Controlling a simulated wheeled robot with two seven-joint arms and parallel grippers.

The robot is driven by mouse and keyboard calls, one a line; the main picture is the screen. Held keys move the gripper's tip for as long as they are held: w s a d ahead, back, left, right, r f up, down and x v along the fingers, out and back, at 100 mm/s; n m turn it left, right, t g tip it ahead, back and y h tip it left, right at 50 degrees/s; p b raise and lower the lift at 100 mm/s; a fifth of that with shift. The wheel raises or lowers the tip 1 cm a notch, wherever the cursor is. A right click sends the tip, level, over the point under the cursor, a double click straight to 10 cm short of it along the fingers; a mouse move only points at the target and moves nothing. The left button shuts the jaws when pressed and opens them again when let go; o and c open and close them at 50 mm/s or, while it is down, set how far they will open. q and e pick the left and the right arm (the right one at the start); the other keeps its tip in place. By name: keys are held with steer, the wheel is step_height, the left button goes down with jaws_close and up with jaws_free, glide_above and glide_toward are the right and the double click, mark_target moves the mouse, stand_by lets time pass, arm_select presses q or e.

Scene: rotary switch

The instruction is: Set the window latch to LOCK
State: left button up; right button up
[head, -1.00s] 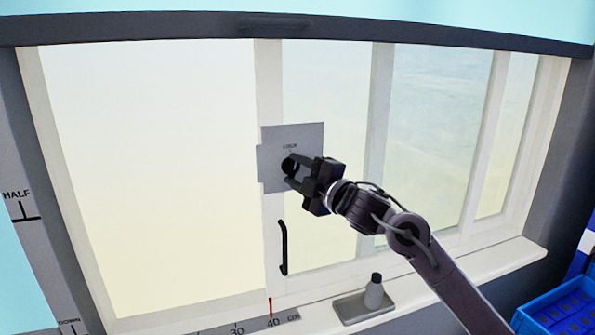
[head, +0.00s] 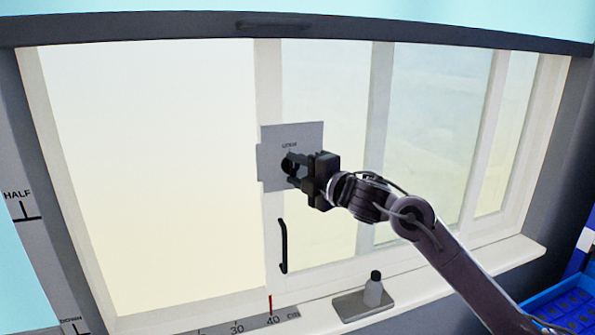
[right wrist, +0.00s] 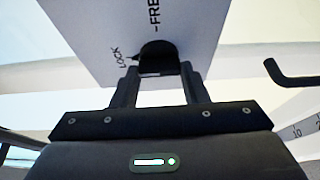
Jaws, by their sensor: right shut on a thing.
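The window latch is a round black knob (head: 287,165) on a grey plate (head: 310,137) fixed to the window's upright frame. In the right wrist view the knob (right wrist: 158,54) sits between my fingers, with LOCK printed to its left and FREE above it. My left gripper is not in view.
A black pull handle (head: 283,247) is on the window frame below the plate. A ruler scale (head: 237,327) runs along the sill's front. A blue crate (head: 570,305) is at lower right.

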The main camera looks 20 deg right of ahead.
steer(key=o, duration=1)
steer(key=b+v, duration=0.3)
steer(key=v, duration=0.4)
steer(key=shift+s+d, duration=0.2)
steer(key=shift+s, duration=0.15)
